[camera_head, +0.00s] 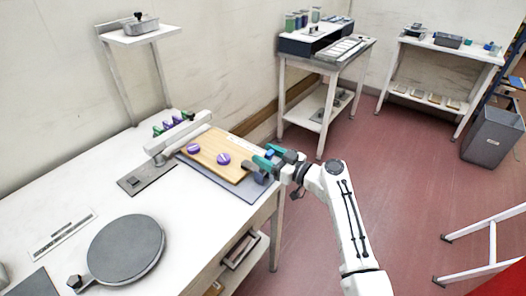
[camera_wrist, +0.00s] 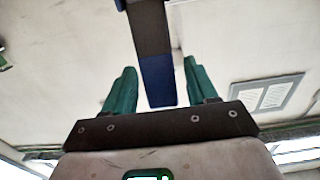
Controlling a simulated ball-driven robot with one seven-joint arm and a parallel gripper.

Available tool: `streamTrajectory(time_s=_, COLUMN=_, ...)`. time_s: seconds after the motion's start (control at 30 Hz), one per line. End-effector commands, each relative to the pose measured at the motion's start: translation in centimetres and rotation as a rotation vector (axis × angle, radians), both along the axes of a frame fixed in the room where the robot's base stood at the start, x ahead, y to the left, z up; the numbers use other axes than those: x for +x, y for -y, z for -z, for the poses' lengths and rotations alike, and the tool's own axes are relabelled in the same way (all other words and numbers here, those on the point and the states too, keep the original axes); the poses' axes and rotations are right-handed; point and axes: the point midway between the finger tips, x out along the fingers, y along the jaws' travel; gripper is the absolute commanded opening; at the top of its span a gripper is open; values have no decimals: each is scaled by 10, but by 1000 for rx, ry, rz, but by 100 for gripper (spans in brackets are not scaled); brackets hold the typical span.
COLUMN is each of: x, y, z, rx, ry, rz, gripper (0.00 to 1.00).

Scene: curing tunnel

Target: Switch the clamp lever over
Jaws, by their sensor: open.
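The clamp lever, a dark bar with a blue end, runs from the top of the wrist view down between my fingers (camera_wrist: 155,75). In the head view its blue end (camera_head: 270,154) shows at the right edge of the wooden board (camera_head: 210,143). My gripper (camera_head: 266,155) is open, with one teal finger on each side of the lever. In the wrist view gaps show between the lever and both fingers, so it is not gripped. The lever's pivot is hard to make out behind the gripper.
Two purple round pieces (camera_head: 223,158) sit on the board, over a grey plate (camera_head: 245,191). A white bar on a stand (camera_head: 180,138) is to its left. A round grey plate (camera_head: 126,249) lies at the front of the white table.

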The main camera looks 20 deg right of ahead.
Motion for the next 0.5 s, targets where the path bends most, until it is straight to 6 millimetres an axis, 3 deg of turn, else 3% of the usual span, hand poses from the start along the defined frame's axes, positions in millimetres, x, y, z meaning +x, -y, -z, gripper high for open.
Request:
streamTrajectory(time_s=0.2, x=11, y=-9, z=0, rx=-1, ry=-1, rz=-1, gripper=57)
streamTrajectory(time_s=0.5, x=12, y=-9, z=0, rx=-1, ry=-1, rz=0, gripper=57)
